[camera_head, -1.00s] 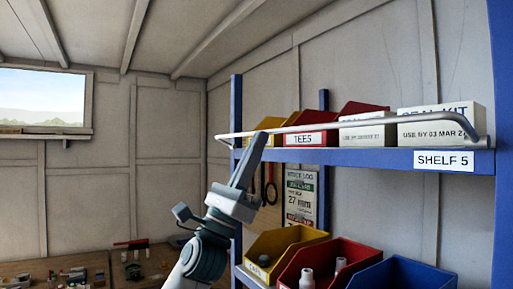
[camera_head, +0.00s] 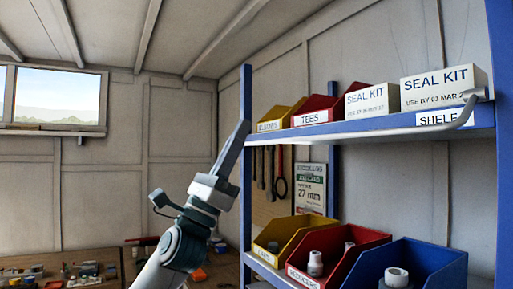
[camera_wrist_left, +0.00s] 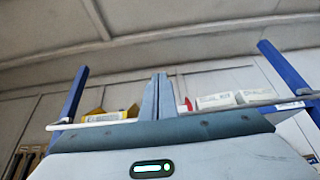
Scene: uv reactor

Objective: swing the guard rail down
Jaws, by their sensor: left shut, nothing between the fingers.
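The guard rail (camera_head: 400,131) is a thin grey bar on the front of the blue shelf (camera_head: 375,126). It bends down from its pivot at the shelf's right end and runs along the shelf's front edge, below the box fronts. It partly covers the shelf label. My left gripper (camera_head: 243,126) is shut and empty, pointing up at the rail's left end, in front of the left blue post. I cannot tell whether it touches the rail. In the left wrist view the closed fingers (camera_wrist_left: 160,80) stand upright, with the rail (camera_wrist_left: 98,118) passing behind them. My right gripper is not in view.
On the shelf stand a yellow bin (camera_head: 281,117), a red bin (camera_head: 316,111) and two white seal kit boxes (camera_head: 443,87). A lower shelf holds yellow, red and blue bins (camera_head: 425,264). A cluttered workbench (camera_head: 62,272) is at the lower left.

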